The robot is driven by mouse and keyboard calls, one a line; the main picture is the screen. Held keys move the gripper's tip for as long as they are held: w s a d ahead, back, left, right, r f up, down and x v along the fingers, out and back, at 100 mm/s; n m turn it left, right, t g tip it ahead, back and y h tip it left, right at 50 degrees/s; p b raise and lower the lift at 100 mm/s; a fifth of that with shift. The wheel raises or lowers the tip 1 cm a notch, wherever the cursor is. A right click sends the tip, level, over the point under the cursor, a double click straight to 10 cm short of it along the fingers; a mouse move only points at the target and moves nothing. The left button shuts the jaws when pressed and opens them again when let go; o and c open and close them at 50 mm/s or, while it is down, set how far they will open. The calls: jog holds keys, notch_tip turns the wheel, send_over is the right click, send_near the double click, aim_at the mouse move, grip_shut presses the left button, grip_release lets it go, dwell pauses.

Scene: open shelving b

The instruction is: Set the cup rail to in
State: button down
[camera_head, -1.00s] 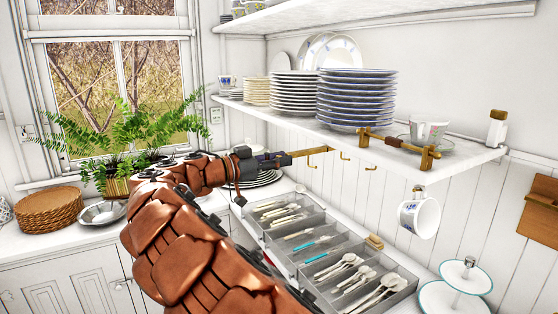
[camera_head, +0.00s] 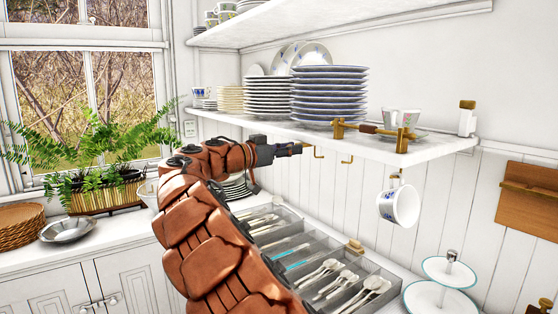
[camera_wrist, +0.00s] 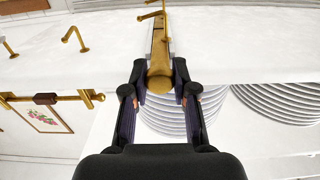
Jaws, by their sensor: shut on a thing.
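The cup rail is a brass-coloured bar under the plate shelf. In the wrist view the rail (camera_wrist: 160,58) runs away from my gripper (camera_wrist: 160,88) beneath the shelf, with a small hook near its far part. The fingers are closed around its rounded near end. In the head view my gripper (camera_head: 296,149) is at the shelf's left front underside, and only a very short piece of rail shows beyond the fingers. The rest is hidden by the shelf and gripper. A white cup (camera_head: 399,206) with a blue pattern hangs from a hook to the right.
The shelf (camera_head: 440,150) carries stacked plates (camera_head: 328,95) and a small brass rack (camera_head: 375,130) at its front edge. Below, the counter holds a grey cutlery tray (camera_head: 300,262) and a tiered stand (camera_head: 440,290). A fern (camera_head: 95,165) stands by the window.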

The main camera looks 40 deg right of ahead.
jog(key=shift+d, duration=0.15)
jog(key=c, duration=0.9)
grip_release()
jog(key=a, duration=0.8)
jog(key=w+a, duration=0.1)
jog(key=a, duration=0.3)
